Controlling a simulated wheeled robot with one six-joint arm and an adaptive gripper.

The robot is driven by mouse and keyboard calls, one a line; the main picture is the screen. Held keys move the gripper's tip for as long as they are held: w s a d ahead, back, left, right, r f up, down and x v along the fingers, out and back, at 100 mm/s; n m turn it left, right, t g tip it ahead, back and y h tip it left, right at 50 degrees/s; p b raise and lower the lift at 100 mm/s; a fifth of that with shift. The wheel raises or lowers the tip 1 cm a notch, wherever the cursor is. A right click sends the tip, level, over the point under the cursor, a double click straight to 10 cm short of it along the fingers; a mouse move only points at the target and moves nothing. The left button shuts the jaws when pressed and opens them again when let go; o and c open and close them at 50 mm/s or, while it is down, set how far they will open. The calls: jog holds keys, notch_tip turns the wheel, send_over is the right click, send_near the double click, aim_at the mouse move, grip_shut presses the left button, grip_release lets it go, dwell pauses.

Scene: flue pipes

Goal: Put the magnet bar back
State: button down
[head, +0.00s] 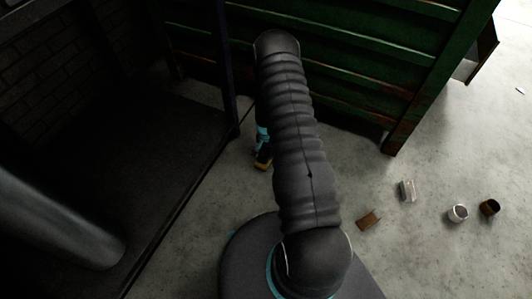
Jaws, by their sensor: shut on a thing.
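My gripper (263,149) shows only in part in the head view, just left of my dark ribbed arm, which hides much of it. It points down in front of the green metal wall. It is shut on a small dark piece with a yellow edge (263,164), which seems to be the magnet bar. The bar's full shape and its exact height above the floor cannot be told.
A green ribbed metal wall (370,70) stands behind the gripper. A dark post (224,70) and a grey pipe (50,225) are at left. A brown block (368,220), a pale block (407,191), a white cup (457,213) and a brown cup (489,208) lie on the right floor.

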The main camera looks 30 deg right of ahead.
jog(key=shift+f, duration=0.4)
jog(key=shift+f, duration=0.2)
jog(key=c, duration=0.6)
grip_release()
jog(key=shift+r, duration=0.2)
